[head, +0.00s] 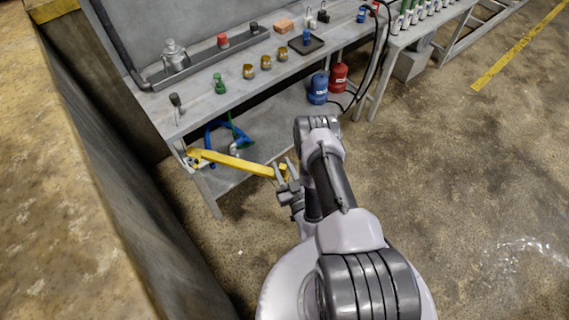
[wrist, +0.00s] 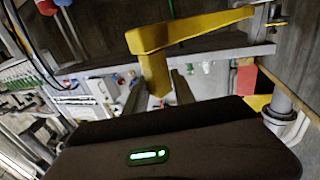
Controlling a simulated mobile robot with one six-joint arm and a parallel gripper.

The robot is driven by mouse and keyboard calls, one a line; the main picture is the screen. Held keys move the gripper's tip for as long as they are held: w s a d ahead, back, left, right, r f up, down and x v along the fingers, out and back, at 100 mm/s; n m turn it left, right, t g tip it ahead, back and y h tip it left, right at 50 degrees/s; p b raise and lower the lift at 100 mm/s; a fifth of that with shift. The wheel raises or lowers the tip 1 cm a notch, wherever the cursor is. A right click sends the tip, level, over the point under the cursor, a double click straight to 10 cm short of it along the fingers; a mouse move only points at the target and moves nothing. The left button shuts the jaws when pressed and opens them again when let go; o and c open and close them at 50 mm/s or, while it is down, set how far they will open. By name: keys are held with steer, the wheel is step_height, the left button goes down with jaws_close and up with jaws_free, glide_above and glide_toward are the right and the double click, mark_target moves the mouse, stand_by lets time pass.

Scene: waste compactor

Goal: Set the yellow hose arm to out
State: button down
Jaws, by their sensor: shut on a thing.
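The yellow hose arm (head: 235,162) is a flat yellow bar mounted at the left front leg of the grey workbench. It sticks out from the bench front toward the right in the head view, over the floor. My gripper (head: 286,171) is at its free end, with the fingers around the end piece. In the wrist view the yellow hose arm (wrist: 190,30) runs across the top, and its downward end post stands between my two fingers (wrist: 160,92). A blue hose (head: 209,136) hangs behind the arm's mount. The exact finger contact is partly hidden.
The grey workbench (head: 195,105) carries small valves, jars and a dark tray (head: 305,44). Blue (head: 318,88) and red (head: 339,77) cylinders stand on its lower shelf. A tall wall-like block (head: 70,150) rises close on the left. The floor (head: 470,170) at right is clear.

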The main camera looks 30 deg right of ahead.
steer(key=shift+a, duration=0.3)
stand_by(0.6)
